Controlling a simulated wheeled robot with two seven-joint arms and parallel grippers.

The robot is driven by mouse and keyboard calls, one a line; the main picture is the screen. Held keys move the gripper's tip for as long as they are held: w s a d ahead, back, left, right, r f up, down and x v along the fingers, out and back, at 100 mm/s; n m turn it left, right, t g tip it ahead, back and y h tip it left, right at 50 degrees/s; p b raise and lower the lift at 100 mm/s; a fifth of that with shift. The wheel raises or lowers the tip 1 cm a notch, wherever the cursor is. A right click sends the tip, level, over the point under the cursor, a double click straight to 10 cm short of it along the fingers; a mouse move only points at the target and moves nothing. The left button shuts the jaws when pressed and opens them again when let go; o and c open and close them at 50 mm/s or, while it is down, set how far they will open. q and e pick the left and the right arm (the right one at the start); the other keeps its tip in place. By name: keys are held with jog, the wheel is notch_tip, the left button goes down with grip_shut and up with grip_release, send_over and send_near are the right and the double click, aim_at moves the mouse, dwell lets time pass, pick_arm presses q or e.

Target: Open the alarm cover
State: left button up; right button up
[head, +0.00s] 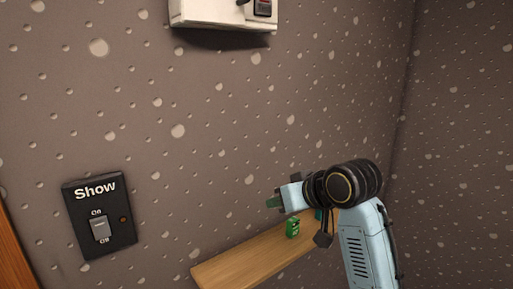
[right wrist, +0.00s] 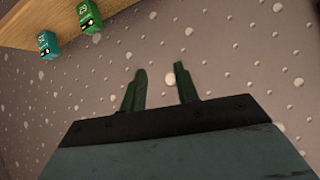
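A white wall box (head: 215,13) is cut off by the top edge of the head view. On its right part sits a small dark unit (head: 262,8) with a red mark; I cannot tell whether this is the alarm or its cover. My right gripper (head: 273,202) is in front of the wall, well below and apart from the box. In the right wrist view, its two fingers (right wrist: 159,70) stand apart with only wall between them, so it is open and empty. My left gripper is not in view.
A black "Show" switch plate (head: 98,214) is on the wall at left. A wooden shelf (head: 235,265) below my right gripper carries a green item (head: 292,227) and a teal item (right wrist: 47,45). A wall corner is at right. The wall between plate and gripper is clear.

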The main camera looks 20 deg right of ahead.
notch_tip(320, 180, up, 25)
jog(key=n+t+y, duration=0.2)
jog(key=t+y, duration=0.1)
jog(key=s+r+n+t+y, duration=0.1)
jog(key=s+r, duration=0.5)
jog(key=r, duration=0.4)
jog(key=s+r+n+t+y, duration=0.15)
jog(key=s+r, duration=0.35)
jog(key=r, duration=0.5)
jog(key=p+x, duration=0.5)
jog(key=x, duration=0.7)
jog(key=shift+w+a, duration=0.15)
jog(key=shift+w, duration=0.05)
jog(key=shift+f+g, duration=0.15)
jog(key=shift+g, duration=0.1)
grip_shut()
